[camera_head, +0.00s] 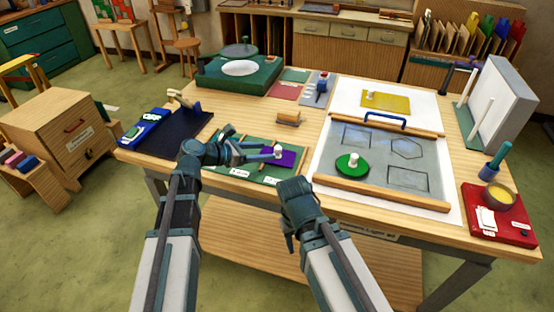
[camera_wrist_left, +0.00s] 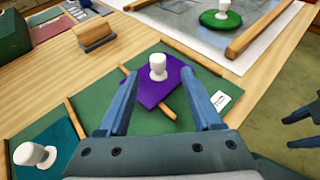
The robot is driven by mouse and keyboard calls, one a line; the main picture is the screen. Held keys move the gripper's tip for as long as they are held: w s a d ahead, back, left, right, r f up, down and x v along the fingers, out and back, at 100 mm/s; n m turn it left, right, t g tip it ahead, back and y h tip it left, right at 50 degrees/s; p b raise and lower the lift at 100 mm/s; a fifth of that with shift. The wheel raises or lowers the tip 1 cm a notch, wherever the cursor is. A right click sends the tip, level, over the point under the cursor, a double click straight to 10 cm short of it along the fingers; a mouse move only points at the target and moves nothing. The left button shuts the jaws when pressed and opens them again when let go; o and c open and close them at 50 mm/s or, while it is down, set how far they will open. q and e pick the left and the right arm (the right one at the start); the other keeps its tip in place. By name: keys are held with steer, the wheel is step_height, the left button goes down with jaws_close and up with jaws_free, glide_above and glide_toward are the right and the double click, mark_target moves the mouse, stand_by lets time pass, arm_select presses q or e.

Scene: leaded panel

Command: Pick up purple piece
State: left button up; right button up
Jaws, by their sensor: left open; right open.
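The purple piece (camera_head: 288,159) is a flat piece with an upright white knob. In the left wrist view the purple piece (camera_wrist_left: 177,97) shows ahead of and between the fingers of my left gripper (camera_wrist_left: 160,88). My left gripper (camera_head: 258,151) is open and empty, just left of the piece in the head view. My right gripper (camera_head: 293,186) is open and empty, nearer the table's front edge; its fingers (camera_wrist_left: 304,128) show at the right of the left wrist view.
A teal piece (camera_wrist_left: 45,150) with a white knob lies on the mat's left part. A green round piece (camera_head: 345,168) and a yellow piece (camera_head: 378,101) lie on the panel area to the right. A wooden block (camera_head: 288,118) stands behind the mat.

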mark_target(275, 150)
arm_select(q)
steer(key=shift+w+d+f, duration=0.3)
steer(key=shift+d, duration=0.3)
steer(key=b+x, duration=0.2)
steer(key=x, duration=0.3)
steer(key=shift+w+f, duration=0.1)
steer(key=shift+w, duration=0.1)
jaws_close()
